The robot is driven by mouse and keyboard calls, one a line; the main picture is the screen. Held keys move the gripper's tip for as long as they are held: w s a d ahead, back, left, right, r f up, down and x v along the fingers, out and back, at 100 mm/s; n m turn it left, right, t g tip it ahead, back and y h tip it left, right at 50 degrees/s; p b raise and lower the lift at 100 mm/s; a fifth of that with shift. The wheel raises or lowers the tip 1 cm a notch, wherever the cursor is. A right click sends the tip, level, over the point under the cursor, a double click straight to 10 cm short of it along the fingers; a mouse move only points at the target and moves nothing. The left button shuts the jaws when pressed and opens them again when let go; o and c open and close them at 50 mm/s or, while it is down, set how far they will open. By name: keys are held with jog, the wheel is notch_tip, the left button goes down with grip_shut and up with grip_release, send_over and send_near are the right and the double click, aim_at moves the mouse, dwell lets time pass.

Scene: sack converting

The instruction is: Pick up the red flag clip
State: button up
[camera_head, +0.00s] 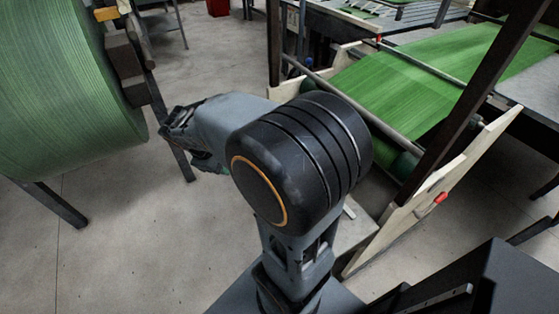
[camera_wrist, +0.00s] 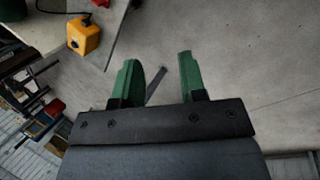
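A small red piece (camera_head: 440,198), which looks like the red flag clip, sits on the edge of a cream side panel (camera_head: 405,230) at the right of the head view. In the head view my gripper (camera_head: 178,135) points left, toward the green roll and away from the red piece. I cannot make out the red piece in the wrist view.
A large green roll (camera_head: 60,90) stands at the left. Green woven sheet (camera_head: 410,90) runs over a framed machine at the right, with dark posts.

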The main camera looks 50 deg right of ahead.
jog(key=w+d+f+n+g+h+b, duration=0.2)
jog(key=w+d+f+n+h, duration=0.25)
jog(key=d+f, duration=0.4)
jog(key=w+d+f+n+g+h+b, duration=0.1)
jog(key=w+d+f+n+h+b, duration=0.2)
jog(key=w+d+f+n, duration=0.4)
jog(key=shift+m+h, duration=0.45)
jog(key=shift+m, duration=0.3)
jog(key=x, duration=0.3)
jog(key=f+x, duration=0.1)
jog(key=x, duration=0.5)
jog(key=shift+s+a+f, duration=0.2)
jog(key=shift+s+f, duration=0.05)
jog(key=shift+s, duration=0.2)
jog(key=shift+p+x, duration=0.3)
jog(key=shift+x, duration=2.9)
jog(key=shift+a, duration=0.1)
jog(key=shift+c, duration=0.4)
grip_shut()
